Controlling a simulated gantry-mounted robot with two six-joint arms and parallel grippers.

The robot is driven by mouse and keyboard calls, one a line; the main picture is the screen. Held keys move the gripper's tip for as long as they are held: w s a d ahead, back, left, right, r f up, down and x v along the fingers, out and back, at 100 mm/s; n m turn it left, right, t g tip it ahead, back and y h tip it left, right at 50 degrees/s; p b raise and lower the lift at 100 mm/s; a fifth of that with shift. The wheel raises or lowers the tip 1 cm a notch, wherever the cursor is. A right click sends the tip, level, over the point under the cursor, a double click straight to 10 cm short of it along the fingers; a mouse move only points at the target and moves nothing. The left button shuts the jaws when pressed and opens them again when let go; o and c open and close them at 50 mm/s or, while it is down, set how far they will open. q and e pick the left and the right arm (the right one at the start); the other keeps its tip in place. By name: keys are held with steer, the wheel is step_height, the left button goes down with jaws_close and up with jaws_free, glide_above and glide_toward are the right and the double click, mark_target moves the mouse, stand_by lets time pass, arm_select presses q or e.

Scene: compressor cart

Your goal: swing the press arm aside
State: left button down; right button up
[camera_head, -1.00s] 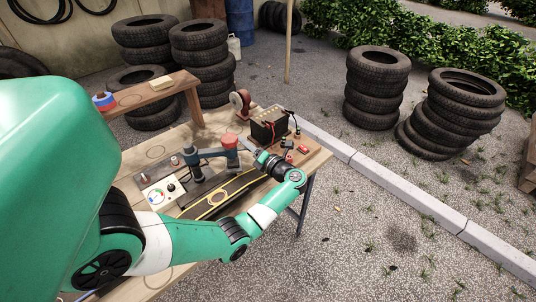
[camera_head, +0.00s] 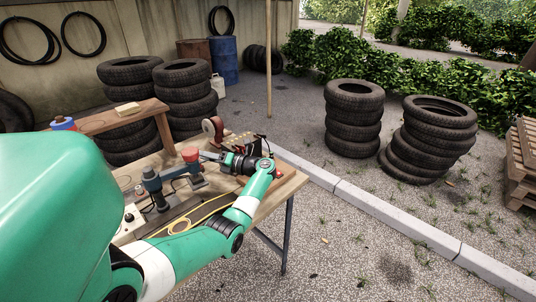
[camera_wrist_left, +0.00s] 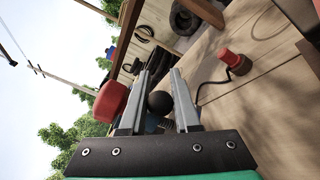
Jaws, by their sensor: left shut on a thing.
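The press (camera_head: 152,181) is a blue-grey post on the bench, with its press arm (camera_head: 172,172) reaching right to a head under a red cap (camera_head: 190,154). My left gripper (camera_head: 206,155) is beside the head, on its right, fingers pointing left. In the left wrist view the two fingers (camera_wrist_left: 167,98) are shut on a dark ball-shaped knob (camera_wrist_left: 159,102), and a red cylinder (camera_wrist_left: 110,102), likely the cap, is just left of them. The fingers hide how the knob joins the arm. My right gripper is not in view.
A red wheel-like item (camera_head: 213,129) and a battery stand behind my left gripper. A raised wooden shelf (camera_head: 110,119) is at the left. Tyre stacks (camera_head: 185,90) stand behind the bench.

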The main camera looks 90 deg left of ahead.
arm_select(q)
steer(key=shift+f, duration=0.15)
steer(key=c, duration=0.9)
jaws_free()
steer(key=shift+s, duration=0.1)
steer(key=shift+o, duration=1.3)
steer(key=shift+a, duration=0.15)
steer(key=v, duration=1.1)
steer(key=shift+w, duration=0.35)
